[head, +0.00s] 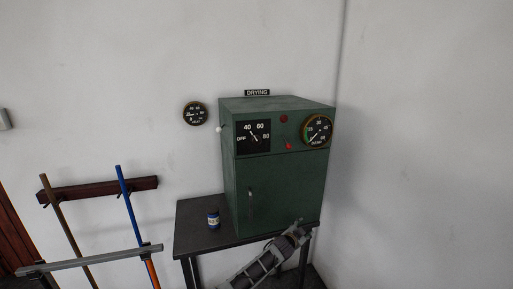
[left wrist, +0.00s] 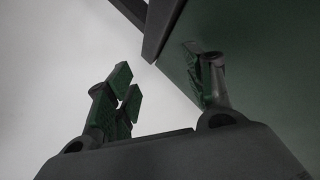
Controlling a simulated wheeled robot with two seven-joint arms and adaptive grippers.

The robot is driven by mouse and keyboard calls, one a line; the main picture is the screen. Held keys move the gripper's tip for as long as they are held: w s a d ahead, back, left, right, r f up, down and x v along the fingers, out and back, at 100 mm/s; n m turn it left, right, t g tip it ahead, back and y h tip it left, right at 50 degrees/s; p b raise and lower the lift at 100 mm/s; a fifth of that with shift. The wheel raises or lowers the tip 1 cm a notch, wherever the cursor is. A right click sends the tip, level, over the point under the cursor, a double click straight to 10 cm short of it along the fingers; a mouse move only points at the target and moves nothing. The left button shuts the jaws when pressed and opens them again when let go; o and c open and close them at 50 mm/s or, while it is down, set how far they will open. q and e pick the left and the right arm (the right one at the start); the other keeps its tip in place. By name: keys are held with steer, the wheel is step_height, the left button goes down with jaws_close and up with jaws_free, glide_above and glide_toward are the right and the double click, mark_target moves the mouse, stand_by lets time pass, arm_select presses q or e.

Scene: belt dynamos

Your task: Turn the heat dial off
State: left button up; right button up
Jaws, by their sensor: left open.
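The heat dial (head: 254,137) is a black square plate marked OFF, 40, 60 and 80 on the upper left front of a green cabinet (head: 279,185). Its small pale pointer lies slanted between upper left and lower right; which end points is too small to tell. My left gripper (head: 300,228) is low in front of the cabinet's lower right, well below the dial. In the left wrist view its two fingers (left wrist: 165,80) stand wide apart with nothing between them. Green cabinet surface shows there on the right; the dial does not. My right gripper is not in view.
The cabinet stands on a dark table (head: 200,225) with a small blue jar (head: 213,219). Another gauge (head: 195,113) hangs on the wall. Bars lean at left. Space before the dial is clear.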

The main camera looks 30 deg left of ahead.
arm_select(q)
steer(key=w+d+r+m+t, duration=0.1)
steer(key=d+r, duration=0.1)
steer(key=r, duration=0.8)
steer(key=w+d+r+m+t, duration=0.1)
steer(key=r+m+t, duration=0.1)
steer(key=r, duration=0.7)
steer(key=s+d+r+m+t+y, duration=0.1)
steer(key=s+r+m, duration=0.15)
steer(key=r, duration=0.65)
steer(key=s+d+r+m+t+y, duration=0.15)
steer(key=s+r, duration=0.25)
steer(key=r, duration=0.4)
steer(key=s+a+r+g+y, duration=0.2)
steer(key=s+a+r+y, duration=0.2)
steer(key=s+r+y, duration=0.65)
steer(key=s+a+f+m+g, duration=0.2)
steer(key=s+a+m+g, duration=0.2)
steer(key=s, duration=0.5)
steer(key=shift+a+m+g+y, duration=0.35)
steer(key=shift+a+g, duration=0.4)
steer(key=shift+a, duration=0.45)
steer(key=shift+s+f, duration=0.1)
